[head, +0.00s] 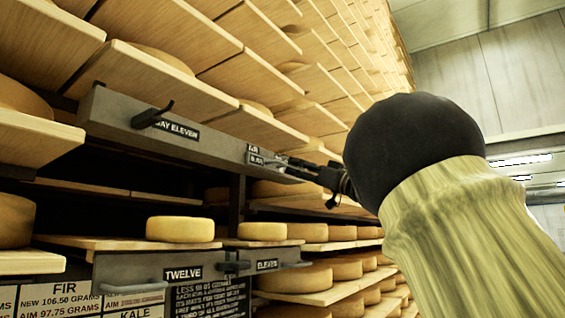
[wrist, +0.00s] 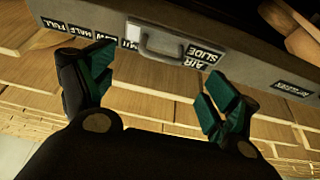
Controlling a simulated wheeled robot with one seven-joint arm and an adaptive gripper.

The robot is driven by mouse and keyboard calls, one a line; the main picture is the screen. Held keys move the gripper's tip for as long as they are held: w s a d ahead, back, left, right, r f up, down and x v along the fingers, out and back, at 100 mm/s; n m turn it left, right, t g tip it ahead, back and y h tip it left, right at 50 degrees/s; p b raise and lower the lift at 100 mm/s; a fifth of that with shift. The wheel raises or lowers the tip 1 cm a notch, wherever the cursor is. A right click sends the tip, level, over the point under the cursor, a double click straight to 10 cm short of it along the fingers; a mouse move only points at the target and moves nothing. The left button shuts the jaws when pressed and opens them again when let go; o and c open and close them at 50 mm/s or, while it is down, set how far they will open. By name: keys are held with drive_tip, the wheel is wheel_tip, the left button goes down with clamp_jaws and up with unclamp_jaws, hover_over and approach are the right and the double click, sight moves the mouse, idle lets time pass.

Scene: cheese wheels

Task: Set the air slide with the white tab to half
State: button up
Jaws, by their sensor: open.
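The air slide's pale tab (wrist: 162,42), a small handle-like loop, shows on a grey beam (wrist: 240,62) in the wrist view. It stands beside the "AIR SLIDE" label (wrist: 203,62). A row of small labels lies to its left, with "HALF FULL" (wrist: 68,30) at the far left; the labels nearer the tab are hard to read. My gripper (wrist: 158,86) is open, its green-padded fingers spread to either side below the tab, with nothing between them. In the head view my gripper (head: 300,170) is at the right end of the upper grey beam (head: 215,142); the tab is not clear there.
A black hook (head: 152,116) sticks out by the "BAY ELEVEN" label. Wooden shelves (head: 180,80) rise above the beam. Below are cheese wheels (head: 180,229) and a lower grey beam (head: 140,267) with labels and handles. The aisle at right is open.

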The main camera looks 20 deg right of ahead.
sight(283, 163)
drive_tip(key=p+x, duration=0.3)
drive_tip(key=x, duration=0.5)
